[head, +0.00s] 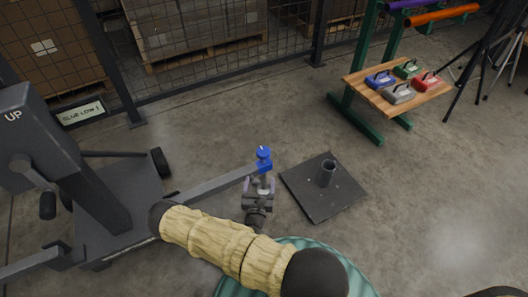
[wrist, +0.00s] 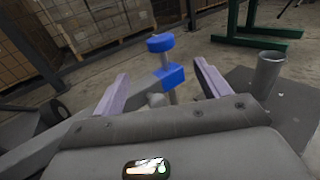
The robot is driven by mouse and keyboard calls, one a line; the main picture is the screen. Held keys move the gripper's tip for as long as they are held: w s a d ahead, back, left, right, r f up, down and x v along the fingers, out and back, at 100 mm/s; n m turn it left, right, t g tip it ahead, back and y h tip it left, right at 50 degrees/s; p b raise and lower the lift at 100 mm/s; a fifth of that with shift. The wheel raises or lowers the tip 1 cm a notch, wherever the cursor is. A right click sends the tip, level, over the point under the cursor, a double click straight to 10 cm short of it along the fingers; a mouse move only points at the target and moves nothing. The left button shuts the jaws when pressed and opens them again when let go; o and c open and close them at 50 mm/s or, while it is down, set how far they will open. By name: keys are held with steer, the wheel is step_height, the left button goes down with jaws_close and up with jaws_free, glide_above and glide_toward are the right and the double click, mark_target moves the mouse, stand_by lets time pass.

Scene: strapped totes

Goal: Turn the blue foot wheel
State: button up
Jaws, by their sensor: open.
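The blue foot wheel (head: 264,153) is a round knob on a screw foot with a blue clamp, at the end of a grey bar from the dark machine at the left. It also shows in the wrist view (wrist: 160,43), upright above the blue collar (wrist: 171,76). My gripper (head: 258,186) is close below the wheel in the head view. In the wrist view its two pale purple fingers (wrist: 158,88) stand apart, one on each side of the post and collar. Nothing is visibly gripped. The lower end of the foot is hidden behind my gripper.
A dark square plate with a short tube (head: 327,174) lies on the floor at the right. The grey machine marked UP (head: 62,165) stands at the left. A wooden bench (head: 368,90) with several coloured handled blocks is at the upper right. A mesh fence (head: 190,80) runs behind.

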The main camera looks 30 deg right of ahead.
mark_target(264, 148)
steer(key=b+x, duration=0.8)
steer(key=x, duration=0.8)
steer(key=shift+w+d, duration=0.15)
steer(key=shift+d, duration=0.1)
steer(key=shift+w+d+r, duration=0.1)
steer(key=shift+w+d, duration=0.15)
steer(key=shift+w, duration=0.2)
steer(key=c, duration=1)
